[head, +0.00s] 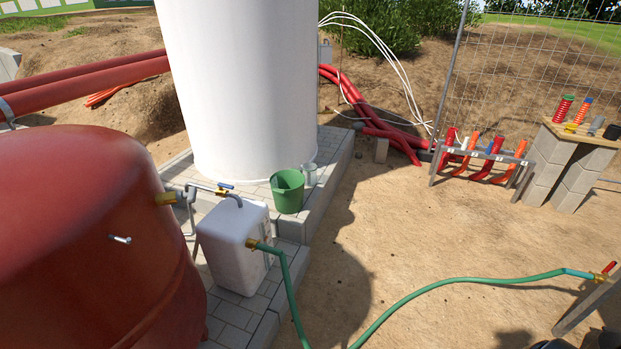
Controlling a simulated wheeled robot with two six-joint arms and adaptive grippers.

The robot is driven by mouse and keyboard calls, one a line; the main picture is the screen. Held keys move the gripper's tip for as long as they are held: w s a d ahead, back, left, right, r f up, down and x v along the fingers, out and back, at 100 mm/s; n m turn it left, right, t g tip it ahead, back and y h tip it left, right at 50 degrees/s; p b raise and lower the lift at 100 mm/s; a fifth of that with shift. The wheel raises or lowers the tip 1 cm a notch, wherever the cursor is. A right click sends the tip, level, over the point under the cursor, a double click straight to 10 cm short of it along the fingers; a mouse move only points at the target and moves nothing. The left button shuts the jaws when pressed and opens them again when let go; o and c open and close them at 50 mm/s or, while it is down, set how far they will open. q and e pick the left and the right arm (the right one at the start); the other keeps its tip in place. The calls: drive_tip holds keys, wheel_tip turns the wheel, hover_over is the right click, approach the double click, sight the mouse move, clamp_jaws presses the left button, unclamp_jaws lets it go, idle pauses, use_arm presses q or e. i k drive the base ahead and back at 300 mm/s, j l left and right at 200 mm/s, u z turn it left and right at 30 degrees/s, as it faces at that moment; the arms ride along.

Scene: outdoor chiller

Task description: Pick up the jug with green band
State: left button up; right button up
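A small pale grey jug-like vessel (309,174) stands upright on the paved ledge, just right of the green bucket (288,192). It is too small in the picture to tell whether it carries a green band. No other jug shows clearly. Neither of my grippers shows in the head view.
A white tank (235,80) rises behind the bucket. A red tank (80,240) fills the left. A white canister (232,250) with a green hose (430,292) stands in front. A rack of red hoses (480,158) and a block table (568,160) stand right. Sandy ground between is open.

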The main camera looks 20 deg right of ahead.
sight(313, 176)
drive_tip(key=i+l+z, duration=0.35)
drive_tip(key=l, duration=0.25)
drive_tip(key=i+l+z, duration=0.75)
drive_tip(key=i, duration=0.4)
drive_tip(key=i+l+z, duration=0.2)
drive_tip(key=i+z, duration=0.2)
drive_tip(key=i, duration=0.15)
drive_tip(key=i+u, duration=0.15)
drive_tip(key=i, duration=0.3)
drive_tip(key=i+l+u, duration=0.15)
drive_tip(key=i, duration=0.3)
drive_tip(key=i+l+u, duration=0.2)
drive_tip(key=i, duration=0.2)
drive_tip(key=i+u, duration=0.25)
drive_tip(key=u, duration=0.25)
drive_tip(key=i+u, duration=0.3)
drive_tip(key=u, duration=0.15)
drive_tip(key=i+l+u, duration=0.1)
drive_tip(key=i+u, duration=0.15)
drive_tip(key=u, duration=0.25)
drive_tip(key=i+l+u, duration=0.2)
drive_tip(key=u, duration=0.3)
drive_tip(key=i+l+u, duration=0.15)
drive_tip(key=l+u, duration=0.3)
drive_tip(key=j, duration=0.15)
